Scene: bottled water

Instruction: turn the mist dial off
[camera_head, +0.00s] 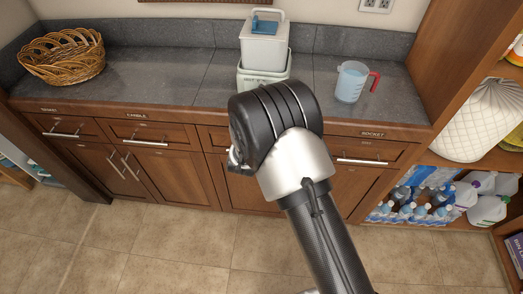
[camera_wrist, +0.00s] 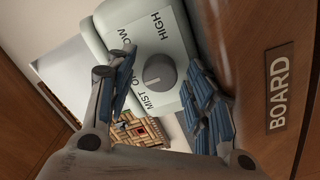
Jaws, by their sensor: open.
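The mist dial (camera_wrist: 159,71) is a round grey knob on the pale front of a white humidifier (camera_wrist: 180,45), seen in the wrist view. The words HIGH, LOW and MIST are printed around it; I cannot tell clearly where its pointer is set. My gripper (camera_wrist: 160,78) is open, with its blue-padded fingers on either side of the dial in the picture. No contact with the dial shows. In the head view the humidifier (camera_head: 264,51), with a blue-handled top, stands on the counter; my arm hides its lower front and the dial.
The grey counter (camera_head: 165,82) holds a wicker basket (camera_head: 62,55) at left and a measuring jug (camera_head: 351,82) of bluish liquid at right. Wooden drawers with bar handles lie below. A shelf at right holds bottled water (camera_head: 410,200). A BOARD label (camera_wrist: 281,88) shows nearby in the wrist view.

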